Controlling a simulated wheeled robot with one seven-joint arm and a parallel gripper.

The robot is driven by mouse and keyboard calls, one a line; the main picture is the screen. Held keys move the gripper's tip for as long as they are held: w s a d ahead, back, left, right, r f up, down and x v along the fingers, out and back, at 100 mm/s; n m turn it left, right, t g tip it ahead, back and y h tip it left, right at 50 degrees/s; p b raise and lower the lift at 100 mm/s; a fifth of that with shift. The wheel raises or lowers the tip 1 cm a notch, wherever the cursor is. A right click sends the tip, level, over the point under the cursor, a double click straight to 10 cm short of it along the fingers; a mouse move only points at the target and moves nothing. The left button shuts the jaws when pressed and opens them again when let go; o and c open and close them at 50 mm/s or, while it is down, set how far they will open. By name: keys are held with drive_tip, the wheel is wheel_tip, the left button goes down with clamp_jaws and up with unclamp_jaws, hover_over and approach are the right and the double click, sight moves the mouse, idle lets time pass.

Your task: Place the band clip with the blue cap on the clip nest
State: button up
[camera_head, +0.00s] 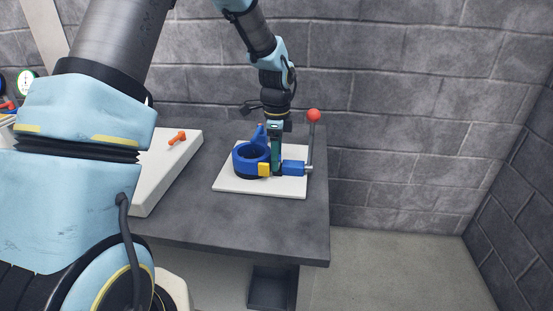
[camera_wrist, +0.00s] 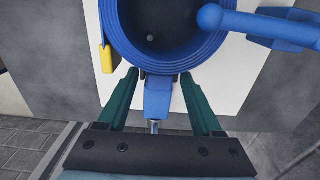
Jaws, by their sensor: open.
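I cannot pick out the band clip with the blue cap for certain, nor tell which part is the clip nest. A blue ring-shaped fixture (camera_head: 251,158) with a dark hollow stands on a white plate (camera_head: 232,184); the ring fills the top of the wrist view (camera_wrist: 112,38). A blue block (camera_head: 293,168) with a metal end sits beside it. My gripper (camera_head: 276,172) is low over the plate, between ring and lever. In the wrist view its green fingers (camera_wrist: 159,78) are apart, either side of the blue block (camera_wrist: 157,103). I see nothing held; the contact is partly hidden.
A lever with a red ball (camera_head: 313,115) stands upright at the plate's right. A yellow block (camera_head: 264,170) is at the ring's front; a blue arm (camera_wrist: 265,25) extends from the ring. An orange peg (camera_head: 177,137) is on a white block (camera_head: 157,165) at left. The grey table's (camera_head: 250,227) front is clear.

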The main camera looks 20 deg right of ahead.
wheel_tip(320, 180, up, 11)
drive_tip(key=b, duration=0.1)
drive_tip(key=s+a+f+n, duration=0.1)
drive_tip(key=s+a+n, duration=0.2)
drive_tip(key=a+n, duration=0.4)
drive_tip(key=s+a+f+n+t, duration=0.1)
drive_tip(key=s+a+f+n, duration=0.1)
drive_tip(key=a+n, duration=0.6)
drive_tip(key=s+a+f+n, duration=0.2)
drive_tip(key=s+a+n, duration=0.3)
drive_tip(key=a, duration=1)
drive_tip(key=n, duration=0.2)
drive_tip(key=shift+a+n+t, duration=0.3)
drive_tip(key=shift+a+n, duration=0.1)
